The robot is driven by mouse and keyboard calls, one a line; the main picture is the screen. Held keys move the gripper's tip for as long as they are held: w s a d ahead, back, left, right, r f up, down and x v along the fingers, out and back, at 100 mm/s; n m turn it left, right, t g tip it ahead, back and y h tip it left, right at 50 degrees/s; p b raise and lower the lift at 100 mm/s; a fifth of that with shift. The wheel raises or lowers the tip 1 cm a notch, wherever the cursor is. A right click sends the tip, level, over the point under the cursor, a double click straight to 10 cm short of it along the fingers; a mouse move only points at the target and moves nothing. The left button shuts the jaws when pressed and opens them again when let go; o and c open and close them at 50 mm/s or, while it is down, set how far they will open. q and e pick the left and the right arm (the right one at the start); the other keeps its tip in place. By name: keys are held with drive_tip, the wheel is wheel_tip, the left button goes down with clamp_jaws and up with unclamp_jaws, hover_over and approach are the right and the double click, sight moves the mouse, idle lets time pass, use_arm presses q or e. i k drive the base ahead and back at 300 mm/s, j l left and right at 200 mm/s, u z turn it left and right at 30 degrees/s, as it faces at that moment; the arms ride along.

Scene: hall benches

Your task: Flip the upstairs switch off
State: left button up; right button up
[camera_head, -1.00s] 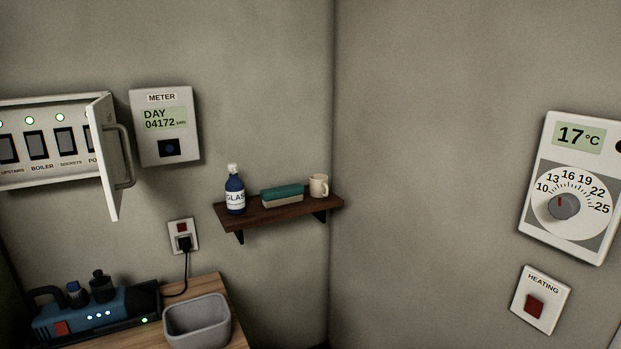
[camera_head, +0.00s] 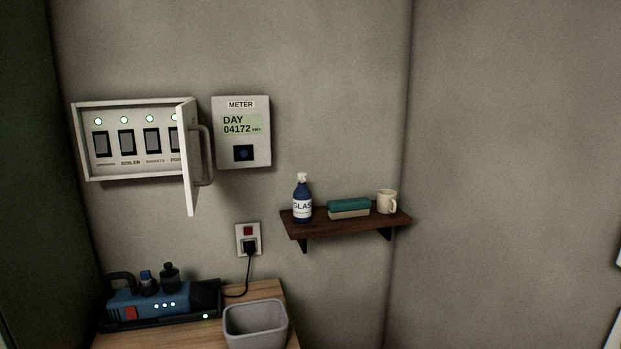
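The white switch box (camera_head: 83,170) hangs on the wall at the left of the head view with its door (camera_head: 188,160) swung open to the right. The open door partly covers the rightmost switch. Neither of my grippers is in view.
A meter (camera_head: 257,152) hangs right of the open door. A shelf (camera_head: 345,224) holds a bottle, a sponge and a mug. A dark panel (camera_head: 35,200) borders the left.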

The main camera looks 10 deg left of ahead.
sight(102, 145)
drive_tip(key=i+l+u, duration=0.2)
drive_tip(key=u, duration=0.25)
drive_tip(key=i+l+u, duration=0.15)
drive_tip(key=u, duration=0.3)
drive_tip(key=i+l+u, duration=0.1)
drive_tip(key=l+u, duration=0.35)
